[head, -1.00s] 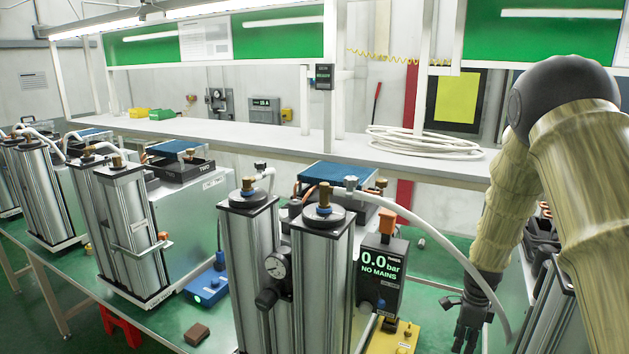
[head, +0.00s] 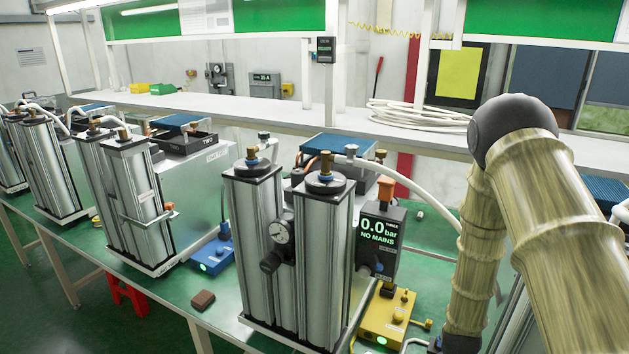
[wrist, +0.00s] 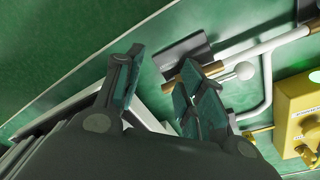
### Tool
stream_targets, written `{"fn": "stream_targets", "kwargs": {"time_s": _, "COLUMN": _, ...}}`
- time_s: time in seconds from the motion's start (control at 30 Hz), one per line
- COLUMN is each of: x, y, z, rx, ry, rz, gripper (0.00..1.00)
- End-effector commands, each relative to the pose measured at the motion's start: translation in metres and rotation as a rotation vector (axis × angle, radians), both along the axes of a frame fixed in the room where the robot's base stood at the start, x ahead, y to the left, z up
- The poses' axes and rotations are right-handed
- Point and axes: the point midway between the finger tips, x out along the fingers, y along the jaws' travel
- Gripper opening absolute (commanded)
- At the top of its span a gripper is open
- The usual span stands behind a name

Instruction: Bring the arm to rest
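My arm (head: 565,210) reaches in from the right of the head view, bends at a dark rounded elbow, and its forearm (head: 478,250) hangs down to the bottom edge. The gripper itself is cut off below that view. In the wrist view my gripper (wrist: 162,88) is open, its two dark fingers with teal pads standing apart. I see nothing gripped between them. Beyond the fingers are a white rod with a round knob (wrist: 244,70), a brass-coloured end and a dark plate over the green bench. I cannot tell whether a finger touches them.
Twin metal columns (head: 297,250) with a gauge stand left of the forearm. A black display (head: 380,240) reads 0.0 bar, NO MAINS. A yellow box (head: 388,322) sits close to the forearm. A brown block (head: 203,300) lies on the green bench. A white hose arcs behind.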

Motion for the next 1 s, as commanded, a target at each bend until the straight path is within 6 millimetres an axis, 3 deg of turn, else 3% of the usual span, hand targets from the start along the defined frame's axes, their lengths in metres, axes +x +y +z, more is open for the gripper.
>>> {"fn": "stream_targets", "kwargs": {"time_s": 0.03, "x": -0.025, "y": 0.008, "z": -0.016, "rx": 0.000, "ry": 0.018, "rz": 0.086, "gripper": 0.39}}
{"fn": "stream_targets", "kwargs": {"time_s": 0.2, "x": -0.096, "y": 0.038, "z": -0.053, "rx": 0.010, "ry": 0.042, "rz": 0.420, "gripper": 0.39}}
{"fn": "stream_targets", "kwargs": {"time_s": 0.33, "x": -0.153, "y": 0.061, "z": -0.071, "rx": 0.031, "ry": 0.053, "rz": 0.675, "gripper": 0.39}}
{"fn": "stream_targets", "kwargs": {"time_s": 0.5, "x": -0.207, "y": 0.085, "z": -0.079, "rx": 0.057, "ry": 0.052, "rz": 0.928, "gripper": 0.39}}
{"fn": "stream_targets", "kwargs": {"time_s": 0.8, "x": -0.274, "y": 0.117, "z": -0.076, "rx": 0.100, "ry": 0.034, "rz": 1.236, "gripper": 0.39}}
{"fn": "stream_targets", "kwargs": {"time_s": 1.0, "x": -0.272, "y": 0.117, "z": -0.102, "rx": 0.096, "ry": 0.028, "rz": 1.244, "gripper": 0.39}}
